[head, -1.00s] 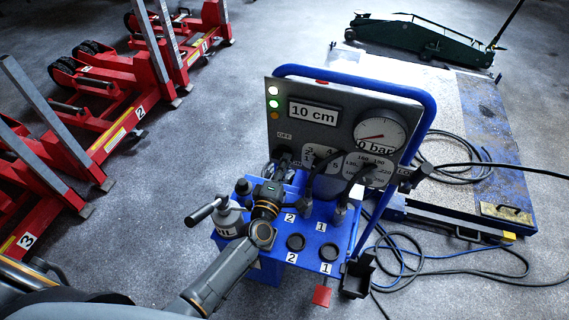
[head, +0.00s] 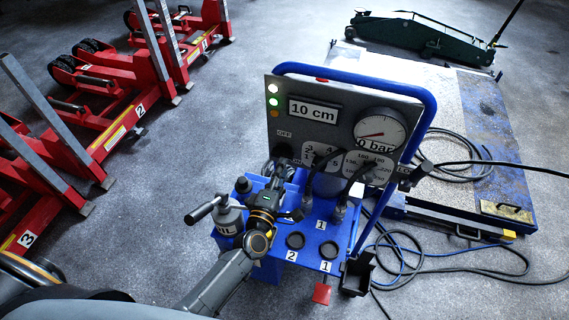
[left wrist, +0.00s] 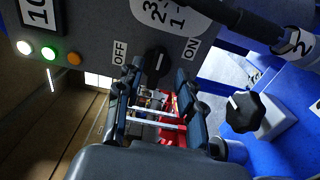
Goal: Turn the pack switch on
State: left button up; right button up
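The pack switch (left wrist: 157,62) is a black knob with a white pointer line on the grey panel, between the OFF label (left wrist: 120,52) and the ON label (left wrist: 191,48) in the left wrist view. Its line looks roughly upright there; I cannot tell its setting. In the head view the knob (head: 283,150) sits below the OFF label. My left gripper (left wrist: 158,74) is open, its two fingers apart with the knob beyond and between their tips. I cannot tell whether they touch it. It also shows in the head view (head: 271,184), reaching toward the panel. My right gripper is not in view.
The panel (head: 340,93) has white and green lamps lit, a "10 cm" display and a gauge (head: 380,132) reading 0 bar. Hoses and another knob (left wrist: 242,110) are right of the switch. A lever (head: 205,209) stands left of my gripper. Red jacks stand left.

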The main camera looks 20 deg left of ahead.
pick_arm(q)
jog(key=s, duration=0.8)
jog(key=shift+s, duration=0.4)
jog(key=shift+a, duration=0.1)
